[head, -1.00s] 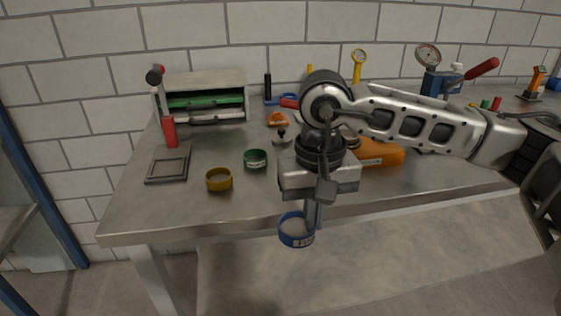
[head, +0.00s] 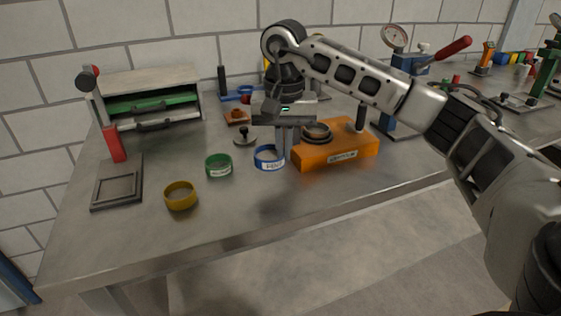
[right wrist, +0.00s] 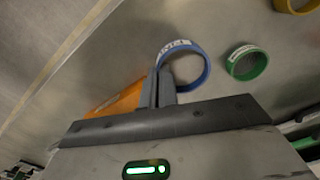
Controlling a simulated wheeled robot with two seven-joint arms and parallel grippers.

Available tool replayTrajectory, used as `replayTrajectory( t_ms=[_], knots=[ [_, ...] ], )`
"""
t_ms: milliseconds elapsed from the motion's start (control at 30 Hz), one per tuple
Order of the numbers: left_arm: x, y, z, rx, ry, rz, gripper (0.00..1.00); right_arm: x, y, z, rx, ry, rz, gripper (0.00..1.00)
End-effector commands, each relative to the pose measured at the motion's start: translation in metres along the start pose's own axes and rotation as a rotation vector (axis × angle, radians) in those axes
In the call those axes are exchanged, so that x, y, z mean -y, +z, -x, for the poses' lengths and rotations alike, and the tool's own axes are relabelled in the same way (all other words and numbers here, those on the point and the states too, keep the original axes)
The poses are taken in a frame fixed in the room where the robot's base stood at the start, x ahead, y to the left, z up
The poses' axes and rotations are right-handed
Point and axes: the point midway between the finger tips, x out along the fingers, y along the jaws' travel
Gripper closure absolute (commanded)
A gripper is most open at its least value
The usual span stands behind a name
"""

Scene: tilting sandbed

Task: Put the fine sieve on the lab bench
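The blue ring-shaped sieve (head: 268,164) has a white label on its side; the lettering is too small to read surely. My right gripper (head: 287,150) points down at the sieve's right side in the head view. In the right wrist view its two fingers (right wrist: 158,90) are close together on the rim of the blue sieve (right wrist: 205,72). The sieve is upright at or just above the lab bench (head: 240,205); I cannot tell whether it touches. My left gripper is not in view.
A green ring (head: 218,166) and a yellow ring (head: 181,196) stand left of the blue sieve. An orange box (head: 345,152) is close on its right, with a dark ring (head: 317,133) on top. A small weight-like knob (head: 243,136) stands behind. The bench front is clear.

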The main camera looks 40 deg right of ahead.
Motion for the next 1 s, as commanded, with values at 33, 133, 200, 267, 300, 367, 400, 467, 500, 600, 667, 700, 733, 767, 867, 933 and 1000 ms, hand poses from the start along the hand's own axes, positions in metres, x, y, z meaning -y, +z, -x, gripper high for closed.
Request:
replayTrajectory(
  t_ms=[33, 133, 200, 267, 300, 367, 400, 467, 500, 600, 667, 700, 733, 767, 867, 933, 1000],
  knots=[
    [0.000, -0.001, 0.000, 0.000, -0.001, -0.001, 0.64, 0.002, -0.004, -0.005, 0.001, 0.000, 0.000, 1.00],
    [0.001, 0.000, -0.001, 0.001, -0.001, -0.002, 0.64, 0.003, -0.008, -0.011, 0.001, -0.001, 0.001, 1.00],
    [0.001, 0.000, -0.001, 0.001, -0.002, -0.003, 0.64, 0.004, -0.012, -0.015, 0.001, -0.001, 0.001, 1.00],
    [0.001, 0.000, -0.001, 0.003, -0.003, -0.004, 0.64, 0.005, -0.017, -0.022, 0.001, 0.002, -0.001, 1.00],
    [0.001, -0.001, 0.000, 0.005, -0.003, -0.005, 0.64, 0.005, -0.017, -0.028, 0.003, 0.002, 0.001, 1.00],
    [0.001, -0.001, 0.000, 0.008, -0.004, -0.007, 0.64, 0.004, -0.016, -0.038, 0.003, 0.003, 0.001, 1.00],
    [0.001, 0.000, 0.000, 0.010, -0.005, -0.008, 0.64, 0.005, -0.016, -0.043, 0.001, 0.002, 0.001, 1.00],
    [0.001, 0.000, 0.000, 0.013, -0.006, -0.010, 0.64, 0.005, -0.017, -0.048, 0.000, 0.001, 0.001, 1.00],
    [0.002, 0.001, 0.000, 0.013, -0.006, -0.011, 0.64, 0.005, -0.017, -0.051, 0.000, 0.000, 0.002, 1.00],
    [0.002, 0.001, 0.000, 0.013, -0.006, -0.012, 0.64, 0.005, -0.017, -0.052, -0.001, -0.001, 0.002, 1.00],
    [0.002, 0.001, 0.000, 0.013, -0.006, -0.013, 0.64, 0.005, -0.017, -0.052, -0.001, -0.001, 0.002, 1.00],
    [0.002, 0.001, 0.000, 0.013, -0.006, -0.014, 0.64, 0.005, -0.017, -0.052, -0.001, -0.001, 0.001, 1.00],
    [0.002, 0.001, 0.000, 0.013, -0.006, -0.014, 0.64, 0.005, -0.017, -0.052, -0.001, -0.001, 0.001, 1.00],
    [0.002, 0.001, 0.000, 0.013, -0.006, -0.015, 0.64, 0.005, -0.017, -0.052, -0.001, -0.001, 0.001, 1.00],
    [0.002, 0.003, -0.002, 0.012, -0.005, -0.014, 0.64, 0.005, -0.017, -0.055, -0.001, -0.001, 0.001, 1.00],
    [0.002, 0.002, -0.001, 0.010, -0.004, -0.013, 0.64, 0.005, -0.017, -0.055, -0.001, -0.001, 0.001, 0.87],
    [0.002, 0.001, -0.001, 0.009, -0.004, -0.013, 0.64, 0.005, -0.016, -0.055, -0.001, 0.000, 0.001, 0.76]
  ],
)
